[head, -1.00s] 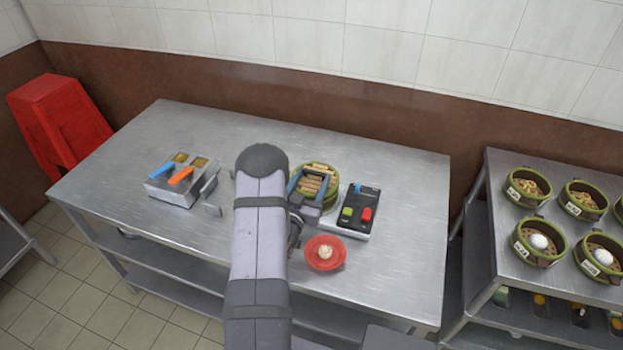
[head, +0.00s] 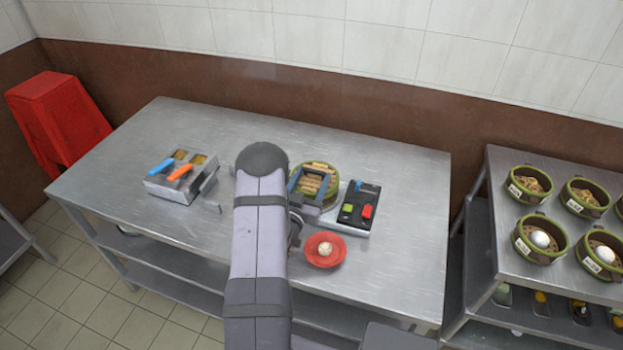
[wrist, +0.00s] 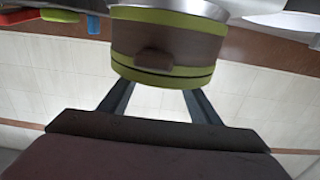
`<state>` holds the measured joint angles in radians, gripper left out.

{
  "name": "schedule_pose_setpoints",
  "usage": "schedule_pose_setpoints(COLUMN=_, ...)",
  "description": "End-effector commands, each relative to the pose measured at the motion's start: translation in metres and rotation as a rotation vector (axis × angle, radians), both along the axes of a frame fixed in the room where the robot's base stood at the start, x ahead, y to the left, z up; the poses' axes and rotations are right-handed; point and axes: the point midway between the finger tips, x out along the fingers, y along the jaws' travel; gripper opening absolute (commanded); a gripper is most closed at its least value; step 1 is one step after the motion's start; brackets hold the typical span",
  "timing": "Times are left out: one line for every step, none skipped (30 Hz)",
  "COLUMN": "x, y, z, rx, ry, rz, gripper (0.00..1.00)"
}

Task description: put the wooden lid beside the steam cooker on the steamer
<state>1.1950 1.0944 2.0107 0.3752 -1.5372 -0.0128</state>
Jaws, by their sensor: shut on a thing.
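In the upside-down wrist view, the basket (wrist: 150,45) shows brown with yellow-green bands and a side block. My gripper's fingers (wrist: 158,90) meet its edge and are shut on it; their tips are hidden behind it. A silver round surface lies at its far side. I cannot make out a separate wooden lid.
The control panel (head: 360,207) has green and red buttons. A red bowl (head: 325,250) with a white ball is in front. A metal box (head: 178,187) with blue and orange handles stands left. More baskets (head: 541,240) fill the right rack.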

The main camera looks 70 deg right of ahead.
Motion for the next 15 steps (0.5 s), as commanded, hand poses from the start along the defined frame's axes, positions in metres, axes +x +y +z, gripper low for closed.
schedule_pose_setpoints(x=0.0000, y=-0.0001, z=-0.0016, rx=-0.001, ry=0.000, rz=0.000, gripper=0.31)
schedule_pose_setpoints(x=0.0000, y=-0.0001, z=-0.0022, rx=-0.001, ry=0.000, rz=0.000, gripper=0.31)
schedule_pose_setpoints(x=0.0000, y=-0.0001, z=-0.0029, rx=-0.001, ry=0.000, rz=0.000, gripper=0.31)
schedule_pose_setpoints(x=0.0000, y=-0.0001, z=-0.0034, rx=-0.001, ry=0.000, rz=0.000, gripper=0.31)
schedule_pose_setpoints(x=0.0000, y=-0.0001, z=-0.0026, rx=-0.001, ry=0.000, rz=0.000, gripper=0.62)
schedule_pose_setpoints(x=0.0000, y=-0.0001, z=-0.0022, rx=-0.001, ry=0.000, rz=0.000, gripper=0.71)
schedule_pose_setpoints(x=0.0000, y=-0.0001, z=-0.0022, rx=-0.001, ry=0.000, rz=0.000, gripper=0.79)
schedule_pose_setpoints(x=0.0000, y=-0.0001, z=-0.0023, rx=-0.001, ry=0.000, rz=0.000, gripper=0.79)
schedule_pose_setpoints(x=0.0000, y=-0.0001, z=-0.0023, rx=-0.001, ry=0.000, rz=0.000, gripper=0.79)
schedule_pose_setpoints(x=0.0000, y=-0.0001, z=-0.0023, rx=0.000, ry=0.000, rz=0.000, gripper=0.79)
schedule_pose_setpoints(x=0.0000, y=-0.0001, z=-0.0024, rx=0.000, ry=0.000, rz=0.000, gripper=0.79)
schedule_pose_setpoints(x=0.0000, y=-0.0001, z=-0.0024, rx=0.000, ry=0.000, rz=0.000, gripper=0.79)
schedule_pose_setpoints(x=0.0000, y=0.0000, z=-0.0024, rx=0.000, ry=0.000, rz=0.000, gripper=0.79)
schedule_pose_setpoints(x=0.0000, y=0.0001, z=-0.0027, rx=0.001, ry=0.000, rz=0.000, gripper=0.79)
schedule_pose_setpoints(x=0.0000, y=0.0002, z=-0.0028, rx=0.001, ry=0.000, rz=0.000, gripper=0.79)
